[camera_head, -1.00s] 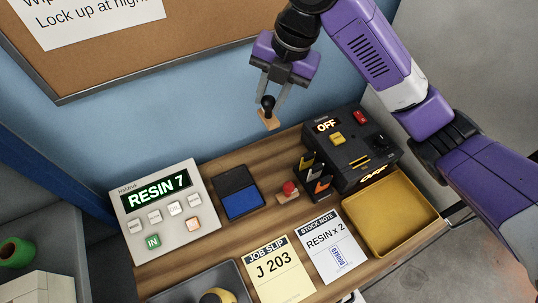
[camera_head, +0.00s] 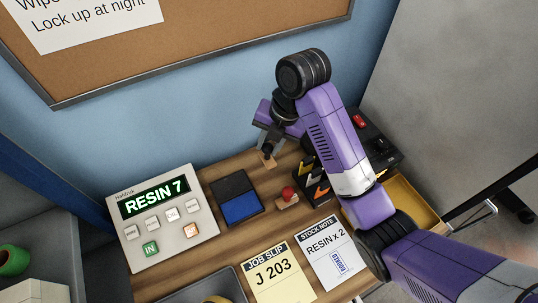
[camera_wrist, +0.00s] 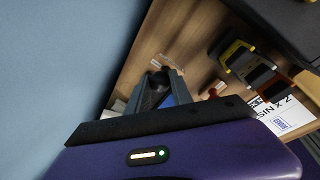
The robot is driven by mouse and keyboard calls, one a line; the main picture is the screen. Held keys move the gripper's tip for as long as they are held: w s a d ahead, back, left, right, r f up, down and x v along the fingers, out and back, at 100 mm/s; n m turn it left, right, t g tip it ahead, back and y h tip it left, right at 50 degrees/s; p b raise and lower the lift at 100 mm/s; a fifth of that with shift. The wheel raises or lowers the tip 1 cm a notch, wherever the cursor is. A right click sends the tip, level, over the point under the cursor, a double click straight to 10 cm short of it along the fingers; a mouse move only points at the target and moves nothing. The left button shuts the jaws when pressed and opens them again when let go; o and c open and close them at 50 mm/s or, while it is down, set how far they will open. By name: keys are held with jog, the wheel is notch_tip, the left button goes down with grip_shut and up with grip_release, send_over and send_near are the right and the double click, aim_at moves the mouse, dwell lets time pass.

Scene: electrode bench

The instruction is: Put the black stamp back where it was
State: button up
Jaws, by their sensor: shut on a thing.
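The black stamp (camera_head: 267,151) has a black knob and a light wooden base. My gripper (camera_head: 264,146) is shut on its knob, at the back of the bench behind the red-knobbed stamp (camera_head: 287,195). The wooden base (camera_head: 267,161) shows below the fingers, close to the bench top; I cannot tell whether it touches. In the wrist view the black knob (camera_wrist: 154,90) sits between the fingers, and the base is mostly hidden.
The ink pad (camera_head: 237,198) lies open left of the red stamp. The RESIN 7 device (camera_head: 160,215) stands further left. A rack of electrodes (camera_head: 312,180) and a black machine (camera_head: 372,143) are close on the right. A yellow tray (camera_head: 412,205) is partly behind my arm.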

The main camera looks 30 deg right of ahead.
aim_at(269, 155)
notch_tip(269, 155, down, 2)
jog(key=shift+f+b, duration=0.25)
jog(key=shift+b, duration=0.45)
jog(key=shift+f+p, duration=0.4)
jog(key=shift+p, duration=0.05)
jog(key=shift+f, duration=0.7)
jog(key=shift+f, duration=0.1)
jog(key=shift+f, duration=0.1)
jog(key=o, duration=1)
jog(key=shift+o, duration=0.2)
